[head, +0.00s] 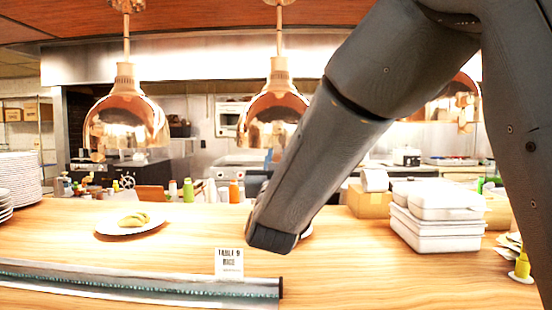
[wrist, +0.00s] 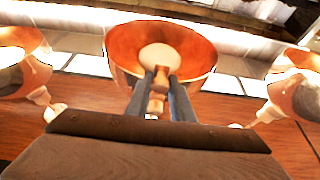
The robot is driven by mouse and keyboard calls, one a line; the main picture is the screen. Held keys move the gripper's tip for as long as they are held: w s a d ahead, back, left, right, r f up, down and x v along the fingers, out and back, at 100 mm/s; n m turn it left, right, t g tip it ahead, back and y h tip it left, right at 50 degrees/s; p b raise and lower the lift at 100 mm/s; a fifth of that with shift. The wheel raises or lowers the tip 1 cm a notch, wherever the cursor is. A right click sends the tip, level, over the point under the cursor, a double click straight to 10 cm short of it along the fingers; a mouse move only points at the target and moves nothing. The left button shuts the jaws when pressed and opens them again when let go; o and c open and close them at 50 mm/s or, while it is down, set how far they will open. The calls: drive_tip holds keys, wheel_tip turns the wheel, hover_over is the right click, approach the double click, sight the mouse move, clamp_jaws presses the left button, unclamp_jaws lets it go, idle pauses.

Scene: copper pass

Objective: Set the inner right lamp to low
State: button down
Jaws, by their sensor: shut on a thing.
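In the wrist view, my gripper (wrist: 161,78) is shut on a tan beaded pull (wrist: 156,103) that hangs under a copper lamp (wrist: 205,52). The lamp's pale bulb (wrist: 160,56) shows just above the fingertips. In the head view I see a left lamp (head: 126,122), a middle lamp (head: 272,112) and part of a right lamp (head: 460,98). My arm covers much of the right side and hides my gripper there.
White stacked containers (head: 437,222) and a cardboard box (head: 368,202) stand right of my arm. Stacked plates (head: 20,178) stand far left.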

drive_tip(key=shift+f, duration=0.4)
drive_tip(key=c, duration=1.6)
unclamp_jaws()
drive_tip(key=shift+r, duration=0.1)
drive_tip(key=shift+s, duration=0.15)
drive_tip(key=b+v, duration=0.1)
drive_tip(key=v, duration=0.6)
drive_tip(key=shift+s+b, duration=0.3)
